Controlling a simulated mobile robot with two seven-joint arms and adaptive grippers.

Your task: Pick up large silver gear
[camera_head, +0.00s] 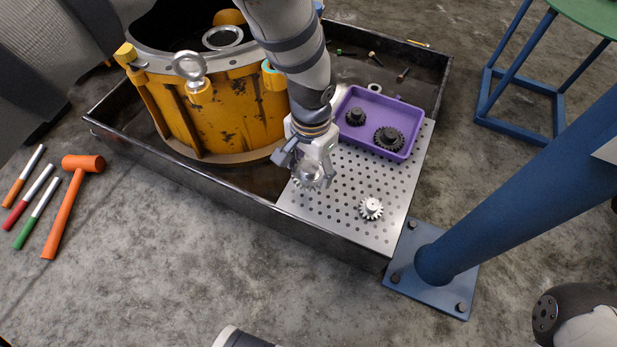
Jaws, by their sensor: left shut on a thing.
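My left gripper (311,165) reaches down from the top over the perforated metal plate. It is shut on the large silver gear (308,175), which sits between its fingers and is partly hidden by them. I cannot tell whether the gear touches the plate or is just above it. A smaller silver gear (371,208) with a raised hub lies on the plate to the right and nearer. My right gripper is not in view.
The perforated plate (340,225) covers the right end of a dark tray (215,192). A purple bin (352,97) holds two dark gears. A yellow housing (225,125) stands left. A blue post (520,190) rises on the right. An orange mallet (68,205) lies on the floor.

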